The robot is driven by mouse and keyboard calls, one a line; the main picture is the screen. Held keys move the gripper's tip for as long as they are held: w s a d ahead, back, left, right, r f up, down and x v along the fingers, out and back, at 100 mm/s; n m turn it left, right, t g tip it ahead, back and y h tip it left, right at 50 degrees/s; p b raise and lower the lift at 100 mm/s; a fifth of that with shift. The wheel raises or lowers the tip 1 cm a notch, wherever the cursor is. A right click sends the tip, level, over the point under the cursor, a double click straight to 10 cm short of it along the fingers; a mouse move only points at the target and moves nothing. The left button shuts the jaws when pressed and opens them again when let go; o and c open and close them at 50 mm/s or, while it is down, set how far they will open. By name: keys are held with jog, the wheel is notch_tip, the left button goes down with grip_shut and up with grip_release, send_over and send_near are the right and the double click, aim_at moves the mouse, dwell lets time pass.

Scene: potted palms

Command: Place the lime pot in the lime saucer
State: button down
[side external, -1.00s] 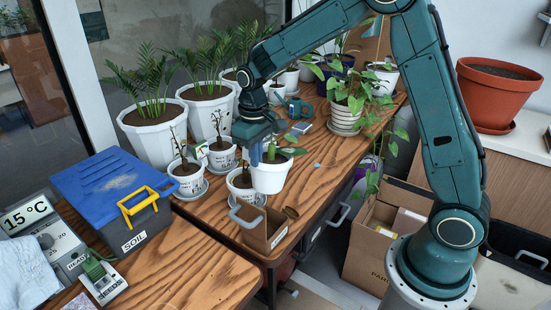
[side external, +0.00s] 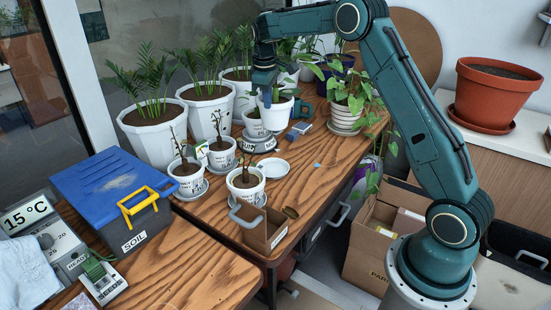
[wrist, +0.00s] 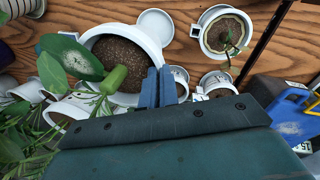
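My gripper (side external: 264,84) is shut on the rim of a white pot (side external: 275,114) with a green-leaved plant, held in the air over the back of the table. In the wrist view, the blue fingers (wrist: 160,88) close on the rim of this soil-filled pot (wrist: 124,62). Its label is not readable, so I cannot tell whether it is the lime pot. An empty white saucer (side external: 273,168) lies on the wood in front of it and also shows in the wrist view (wrist: 155,24). No lime label is legible on any saucer.
Three small labelled pots stand in front: left (side external: 188,178), middle (side external: 222,155) and front (side external: 246,183). Large palms (side external: 151,124) line the left.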

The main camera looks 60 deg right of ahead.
jog(key=shift+w+d+r, duration=0.2)
jog(key=shift+d+r, duration=0.05)
jog(key=shift+d, duration=0.5)
jog(key=shift+f, duration=0.1)
notch_tip(320, 180, down, 16)
jog(key=shift+r, duration=0.2)
jog(key=shift+f, duration=2.1)
jog(key=c, duration=1.7)
grip_release()
